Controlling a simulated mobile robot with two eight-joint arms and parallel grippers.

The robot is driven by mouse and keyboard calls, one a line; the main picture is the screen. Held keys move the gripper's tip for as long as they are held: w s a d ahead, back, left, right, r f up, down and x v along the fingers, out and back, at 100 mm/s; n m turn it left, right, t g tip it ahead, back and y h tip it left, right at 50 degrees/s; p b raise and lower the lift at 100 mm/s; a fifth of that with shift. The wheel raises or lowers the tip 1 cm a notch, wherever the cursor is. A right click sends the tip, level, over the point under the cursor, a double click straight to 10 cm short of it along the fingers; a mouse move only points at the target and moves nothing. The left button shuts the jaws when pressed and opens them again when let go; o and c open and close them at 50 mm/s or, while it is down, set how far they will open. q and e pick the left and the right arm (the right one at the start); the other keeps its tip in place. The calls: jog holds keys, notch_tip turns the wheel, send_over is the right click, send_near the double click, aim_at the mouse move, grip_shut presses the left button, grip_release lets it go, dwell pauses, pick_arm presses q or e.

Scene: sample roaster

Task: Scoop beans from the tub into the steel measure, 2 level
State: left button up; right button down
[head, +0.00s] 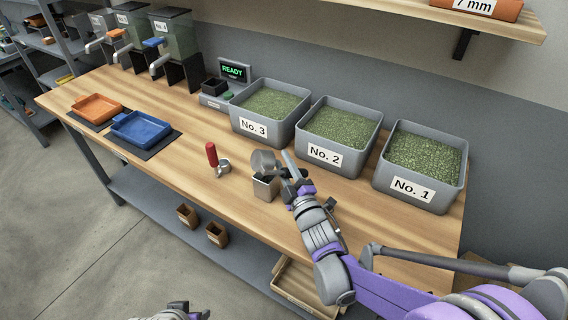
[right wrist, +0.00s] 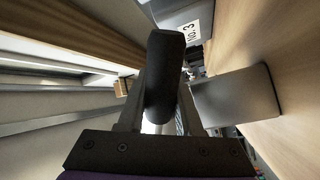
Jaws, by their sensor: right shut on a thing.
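My right gripper (head: 289,172) is shut on a scoop, whose grey cup (head: 262,162) shows just above the steel measure (head: 265,188). The scoop's dark handle (right wrist: 165,75) stands between the fingers in the right wrist view. The scoop's contents are not visible. The measure stands upright on the bench; its inside is hidden. In the right wrist view a grey metal box, apparently the measure (right wrist: 238,95), is right of the fingers. Grey tubs No. 3 (head: 252,127), No. 2 (head: 323,154) and No. 1 (head: 409,191) hold green beans. My left gripper (head: 180,313) is cut off at the bottom edge.
A red-handled tool (head: 212,155) stands left of the measure. A scale with a READY display (head: 233,71) is behind it. An orange tray (head: 97,108) and a blue tray (head: 141,128) lie on the left. The bench (head: 180,170) is clear between them and the tool.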

jog(key=shift+r, duration=0.1)
notch_tip(320, 180, up, 3)
jog(key=shift+f+p, duration=0.1)
jog(key=shift+p, duration=1.05)
